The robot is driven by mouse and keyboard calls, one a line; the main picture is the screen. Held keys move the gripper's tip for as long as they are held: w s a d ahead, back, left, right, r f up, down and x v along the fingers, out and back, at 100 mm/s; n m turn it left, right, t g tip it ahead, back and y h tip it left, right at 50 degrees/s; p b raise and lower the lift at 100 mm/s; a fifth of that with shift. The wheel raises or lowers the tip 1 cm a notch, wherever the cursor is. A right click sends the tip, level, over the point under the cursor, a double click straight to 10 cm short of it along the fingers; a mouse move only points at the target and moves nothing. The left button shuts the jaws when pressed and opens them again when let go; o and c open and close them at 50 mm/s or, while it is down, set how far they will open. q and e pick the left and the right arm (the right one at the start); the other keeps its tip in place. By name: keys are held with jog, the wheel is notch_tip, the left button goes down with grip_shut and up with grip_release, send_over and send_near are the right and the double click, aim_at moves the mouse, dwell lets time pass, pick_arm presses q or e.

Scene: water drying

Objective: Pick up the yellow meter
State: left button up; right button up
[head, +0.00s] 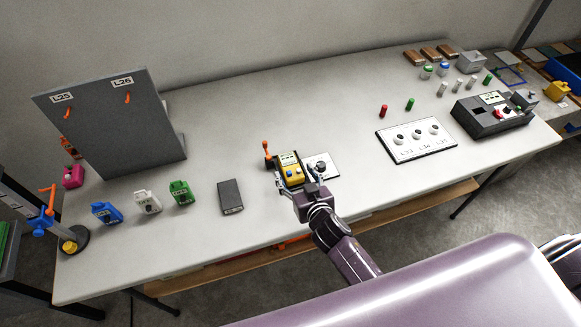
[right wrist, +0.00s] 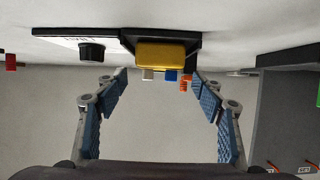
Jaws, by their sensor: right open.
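The yellow meter (head: 292,171), with a display on its dark upper part, sits on a black base near the front middle of the table. In the right wrist view the yellow meter (right wrist: 167,56) shows ahead, between the fingertips and a little beyond them. My right gripper (head: 302,186) is open and empty at the meter's near side, partly covering its lower end. Its two blue-padded fingers (right wrist: 161,80) are spread wide in the right wrist view. I cannot tell whether either finger touches the meter. My left gripper is not in view.
A white plate with a black knob (head: 321,165) adjoins the meter on the right. An orange-handled lever (head: 267,149) stands at its left. The table (head: 350,100) behind the meter is clear.

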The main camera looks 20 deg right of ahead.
aim_at(291, 167)
jog(key=x, duration=0.4)
jog(key=shift+f, duration=0.15)
jog(key=c, duration=1.5)
